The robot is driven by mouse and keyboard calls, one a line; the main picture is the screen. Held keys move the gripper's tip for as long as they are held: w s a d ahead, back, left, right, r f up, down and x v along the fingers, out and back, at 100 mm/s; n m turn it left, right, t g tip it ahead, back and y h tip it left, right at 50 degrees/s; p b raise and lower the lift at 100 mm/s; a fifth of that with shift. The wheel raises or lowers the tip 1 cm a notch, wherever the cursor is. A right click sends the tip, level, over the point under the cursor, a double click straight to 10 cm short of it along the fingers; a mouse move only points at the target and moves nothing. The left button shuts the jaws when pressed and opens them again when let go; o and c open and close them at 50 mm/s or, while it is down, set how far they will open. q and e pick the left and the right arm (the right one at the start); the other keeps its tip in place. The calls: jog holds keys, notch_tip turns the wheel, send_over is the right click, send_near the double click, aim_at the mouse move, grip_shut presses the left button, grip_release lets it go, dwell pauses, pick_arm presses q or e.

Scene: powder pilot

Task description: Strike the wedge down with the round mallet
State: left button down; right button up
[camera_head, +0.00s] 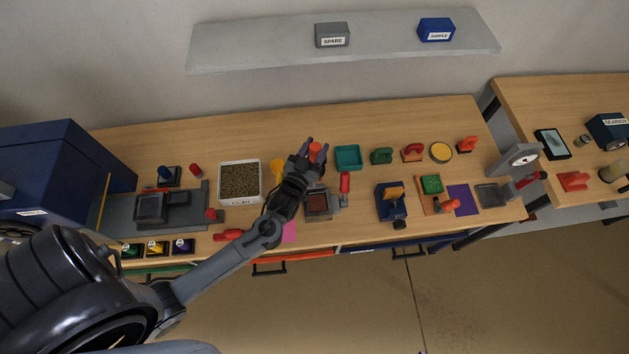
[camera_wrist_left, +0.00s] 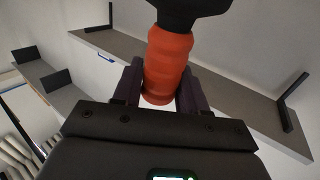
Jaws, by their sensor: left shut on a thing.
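My left gripper (camera_head: 311,150) is shut on the orange handle of the round mallet (camera_head: 315,148), above the middle of the bench. In the left wrist view the gripper (camera_wrist_left: 160,88) has a dark finger on each side of the ribbed orange grip of the mallet (camera_wrist_left: 168,60). The mallet's black head is cut off by the top edge there. A tan-yellow piece that looks like the wedge (camera_head: 394,192) sits in a dark blue block (camera_head: 392,208), right of the gripper and apart from it. My right gripper is not in view.
A tray of granules (camera_head: 240,202) stands left of my forearm. A teal tray (camera_head: 348,157), a green-handled tool (camera_head: 381,156) and a red-handled tool (camera_head: 412,152) lie at the back. A red-handled item (camera_head: 345,184) stands between gripper and blue block. A grey shelf (camera_head: 270,51) hangs behind.

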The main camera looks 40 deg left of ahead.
pick_arm(q)
jog(key=shift+r+p, duration=0.35)
jog(key=shift+r, duration=0.15)
jog(key=shift+f, duration=0.1)
